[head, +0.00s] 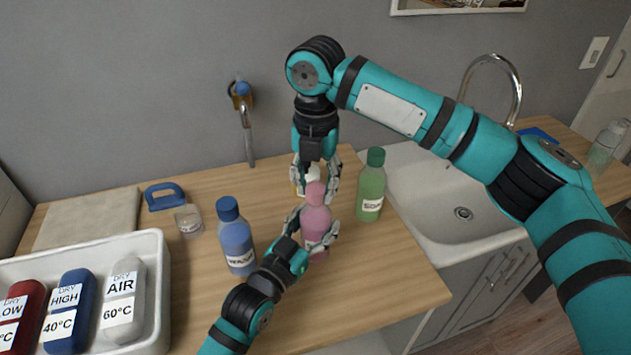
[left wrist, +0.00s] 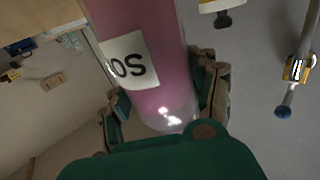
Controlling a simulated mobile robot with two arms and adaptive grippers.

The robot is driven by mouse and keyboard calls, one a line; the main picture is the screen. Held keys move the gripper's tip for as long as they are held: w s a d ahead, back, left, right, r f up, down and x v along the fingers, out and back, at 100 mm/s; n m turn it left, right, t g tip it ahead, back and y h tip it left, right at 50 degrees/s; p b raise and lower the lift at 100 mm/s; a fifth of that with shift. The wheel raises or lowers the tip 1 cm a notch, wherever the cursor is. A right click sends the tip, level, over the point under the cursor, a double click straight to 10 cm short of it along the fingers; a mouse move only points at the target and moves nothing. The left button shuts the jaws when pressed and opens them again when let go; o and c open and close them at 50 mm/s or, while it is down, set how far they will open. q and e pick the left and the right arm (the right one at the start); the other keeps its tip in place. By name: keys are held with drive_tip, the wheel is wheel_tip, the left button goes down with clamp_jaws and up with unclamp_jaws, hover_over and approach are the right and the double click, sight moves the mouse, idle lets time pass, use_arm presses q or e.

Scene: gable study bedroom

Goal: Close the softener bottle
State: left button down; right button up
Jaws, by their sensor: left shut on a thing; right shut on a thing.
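The pink softener bottle (head: 316,222) stands upright near the front of the wooden counter, right of the blue bottle. My left gripper (head: 318,238) is shut around its body from the front. In the left wrist view the bottle (left wrist: 145,30) fills the space between the fingers, with part of its white label showing. My right gripper (head: 317,194) points down from above, shut on the cap. The cap appears in line with the neck; whether it is seated or threaded cannot be told.
A blue bottle (head: 237,240) stands close left and a green soap bottle (head: 371,188) close right. A white tray (head: 160,290) with labelled bottles lies left; the sink (head: 440,185) is right.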

drive_tip(key=m, duration=1.4)
drive_tip(key=shift+m, duration=0.3)
drive_tip(key=m, duration=1.4)
drive_tip(key=o, duration=0.8)
drive_tip(key=shift+f, duration=0.1)
wheel_tip(320, 180, up, 12)
drive_tip(key=shift+r, duration=0.1)
